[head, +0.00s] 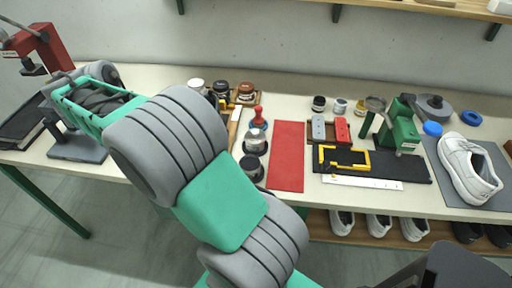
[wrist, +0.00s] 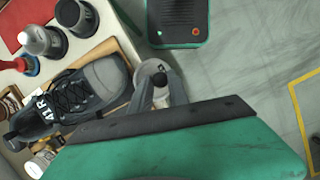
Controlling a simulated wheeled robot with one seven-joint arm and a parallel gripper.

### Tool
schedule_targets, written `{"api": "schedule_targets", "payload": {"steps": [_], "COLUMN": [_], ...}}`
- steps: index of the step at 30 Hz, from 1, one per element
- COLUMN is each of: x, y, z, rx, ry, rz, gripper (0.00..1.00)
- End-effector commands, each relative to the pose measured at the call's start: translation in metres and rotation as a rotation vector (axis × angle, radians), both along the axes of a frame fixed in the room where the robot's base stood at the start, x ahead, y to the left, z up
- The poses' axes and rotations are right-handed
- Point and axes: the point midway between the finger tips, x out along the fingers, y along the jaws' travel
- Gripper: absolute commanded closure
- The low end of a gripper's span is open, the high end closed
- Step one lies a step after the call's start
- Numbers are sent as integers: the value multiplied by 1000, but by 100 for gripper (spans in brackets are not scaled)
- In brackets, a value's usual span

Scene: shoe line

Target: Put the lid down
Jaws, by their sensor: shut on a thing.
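In the wrist view my gripper (wrist: 160,82) is shut on a small round lid, whose pale grey disc (wrist: 148,69) shows at the fingertips with a dark part beside it. The fingers partly cover it. It is above the floor side of the table's edge in the picture; its height is unclear. In the head view my arm hides the lid, and I cannot make out the fingertips.
A dark shoe marked 41R (wrist: 70,98) lies close left of my gripper. Jars with dark caps (wrist: 75,16) and a red-handled tool (wrist: 26,65) stand beyond it. In the head view a red mat (head: 287,156) and a white shoe (head: 467,167) are farther right on the table.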

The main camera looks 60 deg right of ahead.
Motion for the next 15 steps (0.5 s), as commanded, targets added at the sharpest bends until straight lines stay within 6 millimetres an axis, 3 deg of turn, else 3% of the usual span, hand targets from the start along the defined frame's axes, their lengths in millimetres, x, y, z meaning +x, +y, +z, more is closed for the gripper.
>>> {"api": "schedule_targets", "payload": {"steps": [5,8,15], "x": [-27,-53,-148], "y": [-61,-101,-185], "z": [14,23,44], "rx": [-3,-4,-7], "ry": [-1,-3,-4], "rz": [136,242,538], "gripper": [100,100,100]}}
